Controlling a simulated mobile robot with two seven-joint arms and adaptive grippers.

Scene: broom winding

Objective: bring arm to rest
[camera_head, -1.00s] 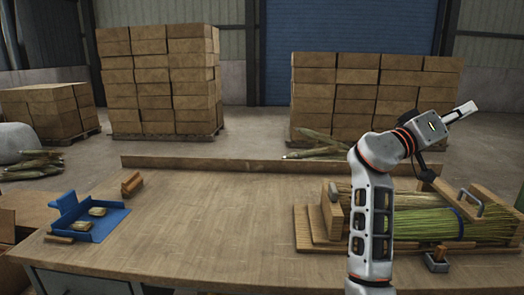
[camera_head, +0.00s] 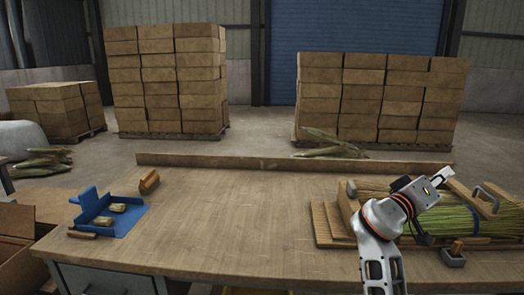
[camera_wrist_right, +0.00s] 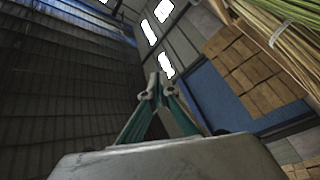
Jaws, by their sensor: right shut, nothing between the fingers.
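My right arm comes up from the bottom right of the head view. Its gripper (camera_head: 443,174) is above the bundle of green and straw-coloured broom fibres (camera_head: 452,221) in the wooden press (camera_head: 330,226), at the right of the workbench. In the right wrist view the right gripper's fingers (camera_wrist_right: 155,82) meet at the tips, with nothing between them. That view is tilted, and straw (camera_wrist_right: 292,32) shows at its upper right. My left gripper is not in view.
The wooden workbench (camera_head: 235,215) is clear in the middle. A blue tray (camera_head: 128,222) with small pieces lies at its left, near a small wooden block (camera_head: 149,181). A low ledge (camera_head: 240,161) runs along the back. Box stacks (camera_head: 168,85) stand behind.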

